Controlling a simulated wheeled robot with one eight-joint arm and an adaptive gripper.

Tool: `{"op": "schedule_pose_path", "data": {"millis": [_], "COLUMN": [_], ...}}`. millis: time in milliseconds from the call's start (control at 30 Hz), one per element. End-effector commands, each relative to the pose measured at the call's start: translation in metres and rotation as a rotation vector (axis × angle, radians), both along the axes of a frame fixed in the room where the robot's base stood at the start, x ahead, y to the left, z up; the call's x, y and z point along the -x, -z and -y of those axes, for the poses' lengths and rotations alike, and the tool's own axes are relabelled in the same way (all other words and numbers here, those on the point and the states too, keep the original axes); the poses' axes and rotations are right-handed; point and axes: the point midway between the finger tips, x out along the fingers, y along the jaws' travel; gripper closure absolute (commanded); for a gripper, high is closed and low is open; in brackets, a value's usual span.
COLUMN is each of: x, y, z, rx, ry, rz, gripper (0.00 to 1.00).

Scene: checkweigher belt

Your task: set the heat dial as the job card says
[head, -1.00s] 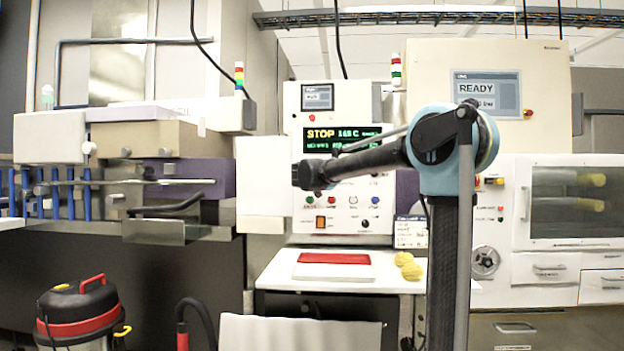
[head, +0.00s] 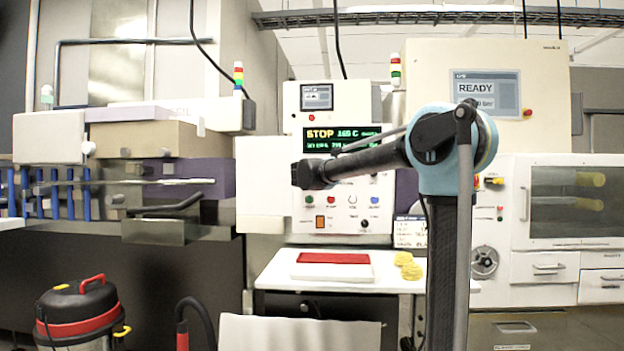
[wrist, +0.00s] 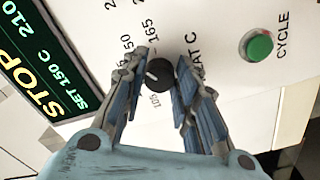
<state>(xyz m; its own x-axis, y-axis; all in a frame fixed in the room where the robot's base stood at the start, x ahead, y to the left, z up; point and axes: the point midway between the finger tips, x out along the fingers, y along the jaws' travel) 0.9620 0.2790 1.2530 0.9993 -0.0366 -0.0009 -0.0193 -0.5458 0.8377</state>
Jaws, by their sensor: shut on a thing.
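The black heat dial (wrist: 159,76) with a white pointer mark sits on the white panel in the wrist view. Numbers surround it, among them 165 and a partly covered 50; lettering ending in "AT C" is beside it. My gripper (wrist: 160,82) has its blue-padded fingers on both sides of the dial, shut on it. The green display (wrist: 45,65) reads STOP, 210 and SET 150 C. In the head view my gripper (head: 300,175) is at the panel and hides the dial. The job card (head: 411,232) appears right of the panel's foot; its text is too small to read.
A green CYCLE button (wrist: 258,46) is near the dial. Several small buttons and an orange switch (head: 320,223) are below my gripper. A white shelf (head: 275,270) holds a red-topped slab (head: 334,258) and yellow lumps (head: 410,268).

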Motion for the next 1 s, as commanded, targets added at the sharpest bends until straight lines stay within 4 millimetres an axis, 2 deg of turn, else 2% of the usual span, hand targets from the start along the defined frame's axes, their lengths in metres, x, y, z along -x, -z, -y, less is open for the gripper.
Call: {"op": "schedule_pose_path", "data": {"millis": [500, 700, 1000], "x": [0.0003, 0.0005, 0.0007], "y": [-0.0003, 0.0000, 0.0006], "z": [-0.0030, -0.0033, -0.0024], "rx": [0.459, 0.579, 0.671], "ry": [-0.008, -0.008, -0.006], "rz": [-0.016, -0.020, -0.024], "gripper": [0.96, 0.96, 0.97]}}
